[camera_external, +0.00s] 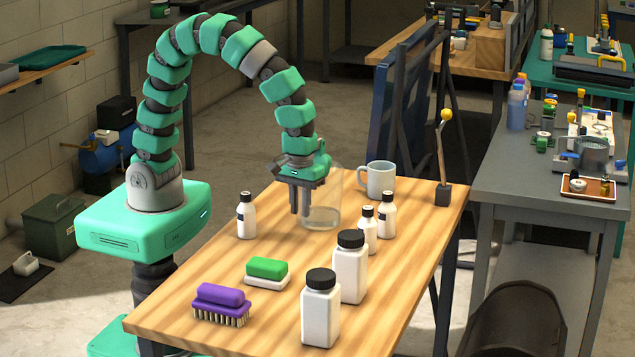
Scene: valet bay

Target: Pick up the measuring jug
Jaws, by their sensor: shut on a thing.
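The measuring jug (322,213) is a clear, see-through vessel standing upright at the far part of the wooden table. My gripper (299,213) points down at the jug's left side, with its dark fingers close together. It is shut on the jug, at its left wall or rim; the exact contact is hard to make out through the clear material. The jug's base appears to be at table level; I cannot tell whether there is a small gap under it.
A pale mug (380,179) stands just right of the jug. Small white bottles (246,216) (368,230) flank it. Larger black-capped bottles (350,267) (320,309), a green-topped sponge (267,270) and a purple brush (221,302) stand nearer. A lever (442,150) rises at the right edge.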

